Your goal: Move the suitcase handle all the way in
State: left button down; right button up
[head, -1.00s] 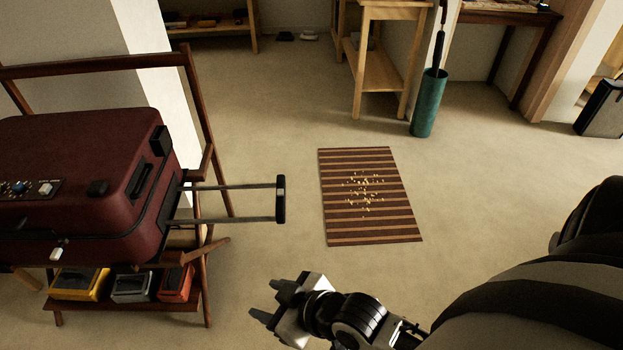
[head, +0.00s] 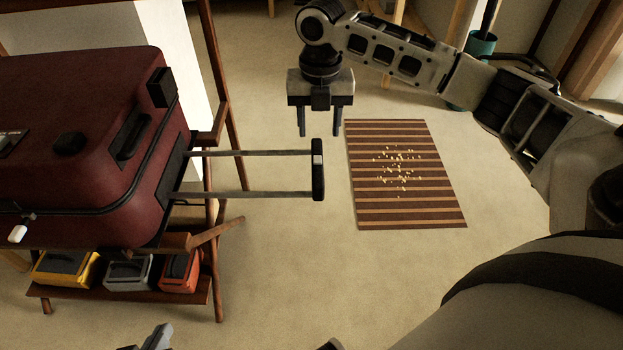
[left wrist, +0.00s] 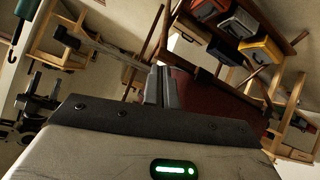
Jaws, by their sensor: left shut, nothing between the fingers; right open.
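The dark red suitcase (head: 85,130) lies on a wooden rack at the left of the head view. Its handle (head: 318,180) sticks out to the right on two thin metal rods, with a black grip bar at the end. My right gripper (head: 319,130) is open and empty just beyond the grip bar, fingers pointing down the picture, apart from the bar. My left gripper (head: 155,338) only partly shows at the bottom edge. In the left wrist view my left gripper (left wrist: 162,85) is shut and empty, with the suitcase (left wrist: 205,95) behind it and the handle (left wrist: 70,38) at upper left.
The wooden rack (head: 225,120) holds the suitcase; several coloured boxes (head: 128,272) sit on its lower shelf. A striped mat (head: 400,205) with pale bits lies right of the handle. A teal stand (head: 481,43) is behind my right arm. Floor below the handle is clear.

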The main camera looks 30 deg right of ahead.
aim_at(318, 175)
notch_tip(318, 175, down, 14)
jog(key=b, duration=0.4)
jog(key=shift+s+f+b, duration=0.1)
jog(key=shift+f+b, duration=0.05)
jog(key=shift+b, duration=0.25)
jog(key=shift+f, duration=0.55)
pick_arm(q)
jog(key=r+t, duration=0.1)
jog(key=d+r+h, duration=0.1)
jog(key=r+t, duration=0.1)
jog(key=shift+d+r+t+h, duration=0.25)
jog(key=shift+r+t+h, duration=0.05)
pick_arm(e)
jog(key=shift+c, duration=0.9)
grip_shut()
jog(key=shift+a+r, duration=0.1)
